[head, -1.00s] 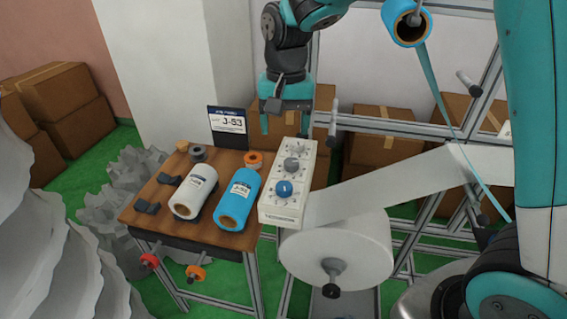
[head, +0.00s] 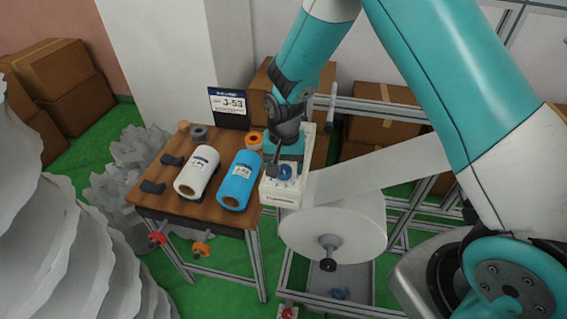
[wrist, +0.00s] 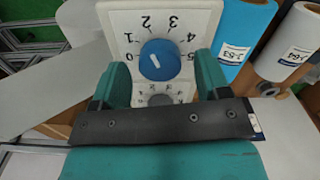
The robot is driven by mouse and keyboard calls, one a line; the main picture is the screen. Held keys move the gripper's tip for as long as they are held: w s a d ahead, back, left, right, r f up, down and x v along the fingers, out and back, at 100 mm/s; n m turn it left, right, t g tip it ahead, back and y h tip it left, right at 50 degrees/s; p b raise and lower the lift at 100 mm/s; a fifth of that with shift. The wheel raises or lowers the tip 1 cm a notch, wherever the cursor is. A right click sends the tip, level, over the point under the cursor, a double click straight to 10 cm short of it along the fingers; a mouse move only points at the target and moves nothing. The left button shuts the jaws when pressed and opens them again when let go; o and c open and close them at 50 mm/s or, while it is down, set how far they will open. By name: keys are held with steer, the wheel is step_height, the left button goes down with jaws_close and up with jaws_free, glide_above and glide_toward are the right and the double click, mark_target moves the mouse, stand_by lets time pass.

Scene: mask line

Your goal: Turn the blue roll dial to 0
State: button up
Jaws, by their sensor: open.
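The blue dial (wrist: 160,60) is a round knob on a white control panel (wrist: 205,15), with numbers 0 to 5 around it. A short white mark shows on its face; I cannot tell exactly which number it points to. In the head view the blue dial (head: 285,172) sits near the front of the panel (head: 272,192). My gripper (wrist: 162,68) is open, with one teal finger on each side of the blue dial; contact is not clear. A grey dial (wrist: 160,99) is partly hidden below it. In the head view my gripper (head: 284,158) is over the panel.
A blue roll (head: 237,185) and a white roll (head: 192,180) lie on the brown table (head: 160,205) left of the panel. A lot sign (head: 229,103) stands behind them. A large white web roll (head: 350,235) is close on the right.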

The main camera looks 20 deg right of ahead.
steer(key=shift+f, duration=0.4)
steer(key=shift+c, duration=0.4)
steer(key=c, duration=0.8)
steer(key=shift+c, duration=0.2)
